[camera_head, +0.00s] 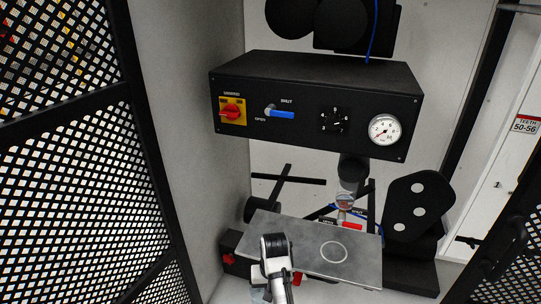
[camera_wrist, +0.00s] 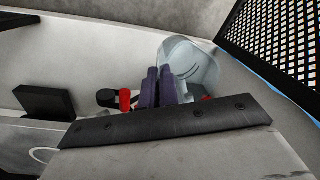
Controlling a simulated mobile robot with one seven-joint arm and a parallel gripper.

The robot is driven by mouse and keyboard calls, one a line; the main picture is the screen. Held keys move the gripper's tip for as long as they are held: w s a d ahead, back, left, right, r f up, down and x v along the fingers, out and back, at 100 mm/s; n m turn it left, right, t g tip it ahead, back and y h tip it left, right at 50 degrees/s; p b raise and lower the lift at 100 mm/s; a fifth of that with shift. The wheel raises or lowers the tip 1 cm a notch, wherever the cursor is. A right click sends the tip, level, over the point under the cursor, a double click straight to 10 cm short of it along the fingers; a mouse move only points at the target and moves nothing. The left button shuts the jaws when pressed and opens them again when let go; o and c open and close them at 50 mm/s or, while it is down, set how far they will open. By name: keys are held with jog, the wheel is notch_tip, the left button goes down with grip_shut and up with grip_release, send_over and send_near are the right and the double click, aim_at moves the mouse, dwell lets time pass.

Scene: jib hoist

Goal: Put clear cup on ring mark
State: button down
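The clear cup (camera_wrist: 196,62) shows in the wrist view, tilted, just right of and behind my fingers. In the head view only a faint pale part of it (camera_head: 259,295) shows at the bottom edge, below the plate. My gripper (camera_wrist: 159,72) has its two dark fingers close together, overlapping the cup's left side; they appear shut on its wall, though the contact itself is hidden. The ring mark (camera_head: 334,242) is a thin pale circle on the right half of the grey metal plate (camera_head: 300,237), with nothing on it. Part of the ring also shows at the wrist view's left edge (camera_wrist: 36,154).
A black control box (camera_head: 310,105) with a red knob, blue lever and gauge hangs above the plate. A clear fitting (camera_head: 346,198) hangs behind the plate's rear edge. Mesh panels (camera_head: 80,170) stand left.

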jog(key=shift+s+d+f+m, duration=0.1)
jog(key=shift+s+f+m, duration=0.15)
jog(key=shift+f+m, duration=0.15)
notch_tip(320, 180, down, 10)
jog(key=s, duration=0.2)
jog(key=shift+s, duration=0.15)
jog(key=shift+f, duration=0.1)
